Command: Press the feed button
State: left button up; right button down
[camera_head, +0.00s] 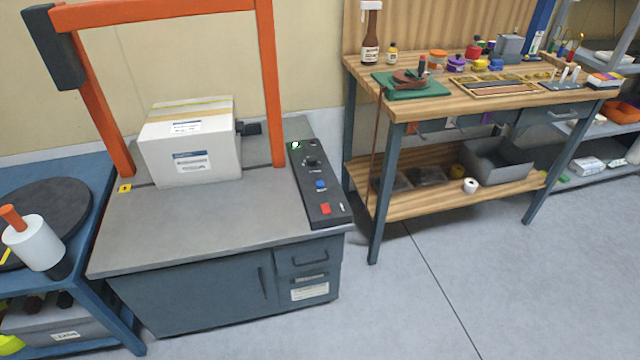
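A dark control panel (318,186) runs along the right side of the grey-topped machine bench (190,219). On it are a blue button (320,184), a red button (325,209), a dark knob (310,162) and a small green-lit spot (295,145) at the far end. The labels are too small to read, so I cannot tell which one is the feed button. A white box (190,150) with labels sits on the bench under an orange arch (269,80). Neither of my grippers is in view.
A wooden workbench (480,99) with bottles, jars and tools stands at the back right. A blue cart (80,280) with a white roll (34,244) stands at the left. Shelves (600,130) are at the far right. The floor (430,290) at front right is clear.

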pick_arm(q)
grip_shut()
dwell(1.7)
